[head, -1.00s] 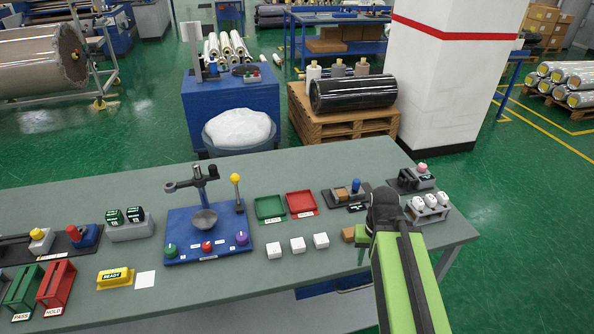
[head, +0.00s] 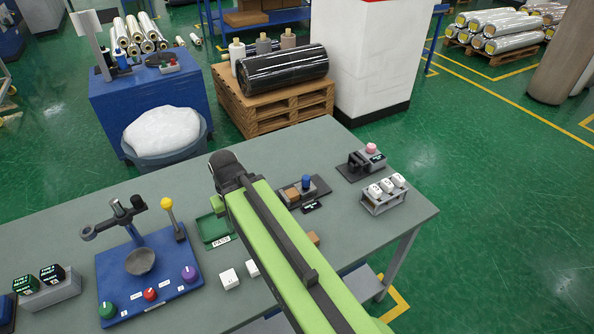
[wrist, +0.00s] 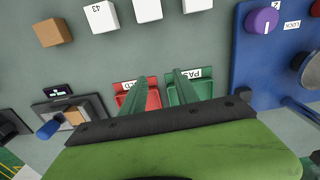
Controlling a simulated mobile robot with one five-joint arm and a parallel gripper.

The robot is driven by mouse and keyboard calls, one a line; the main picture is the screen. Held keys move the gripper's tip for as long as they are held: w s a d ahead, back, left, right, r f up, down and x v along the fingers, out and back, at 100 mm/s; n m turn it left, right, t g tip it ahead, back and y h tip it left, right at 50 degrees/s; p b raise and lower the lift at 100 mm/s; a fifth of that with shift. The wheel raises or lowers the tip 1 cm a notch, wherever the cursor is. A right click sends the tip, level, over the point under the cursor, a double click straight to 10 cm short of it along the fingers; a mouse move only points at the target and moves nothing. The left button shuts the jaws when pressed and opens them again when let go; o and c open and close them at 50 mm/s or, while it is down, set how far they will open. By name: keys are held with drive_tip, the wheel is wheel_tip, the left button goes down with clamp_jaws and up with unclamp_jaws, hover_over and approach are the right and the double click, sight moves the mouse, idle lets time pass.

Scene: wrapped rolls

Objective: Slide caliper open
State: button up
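The device that looks like the caliper (head: 303,190) sits on the grey bench, right of my arm in the head view. It has a dark base, a blue knob (head: 306,182), a tan block (head: 292,194) and a small dark display (head: 311,207). It also shows at the left of the wrist view (wrist: 72,115), with its blue knob (wrist: 48,129) toward the lower left. My gripper (wrist: 161,76) is open and empty, its two green fingers apart over the red and green trays. It is to one side of the caliper, not touching it. In the head view my arm hides most of the fingers.
The green tray (head: 216,229) and red tray (wrist: 150,97) lie under my gripper. White blocks (head: 229,279) and a tan block (wrist: 52,32) lie nearby. A blue fixture (head: 150,275) with a yellow-topped lever stands left. A pink-button device (head: 366,159) and a white-topped rack (head: 384,197) stand right.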

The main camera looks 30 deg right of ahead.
drive_tip(key=shift+s+a+r, duration=0.1)
drive_tip(key=shift+s+r, duration=0.05)
drive_tip(key=shift+s, duration=0.05)
drive_tip(key=shift+o, duration=0.8)
drive_tip(key=shift+r, duration=0.1)
drive_tip(key=shift+o, duration=0.7)
drive_tip(key=w+d+r+t+p, duration=0.1)
drive_tip(key=d+r+p, duration=0.2)
drive_tip(key=d, duration=0.2)
drive_tip(key=w+d+r+m+t+p, duration=0.1)
drive_tip(key=w+d+r+p, duration=0.1)
drive_tip(key=d, duration=0.4)
drive_tip(key=shift+d+r+p, duration=0.3)
drive_tip(key=shift+r+p, duration=0.5)
wheel_tip(320, 180, up, 5)
drive_tip(key=m+t+h+p, duration=0.1)
drive_tip(key=m+t+p, duration=0.1)
drive_tip(key=p, duration=0.2)
hover_over(306, 177)
drive_tip(key=s+a, duration=0.1)
drive_tip(key=s, duration=0.5)
drive_tip(key=b+x, duration=1.5)
drive_tip(key=x, duration=0.1)
drive_tip(key=shift+w+a+f+b, duration=0.15)
drive_tip(key=shift+w+a+b, duration=0.1)
drive_tip(key=shift+b, duration=0.15)
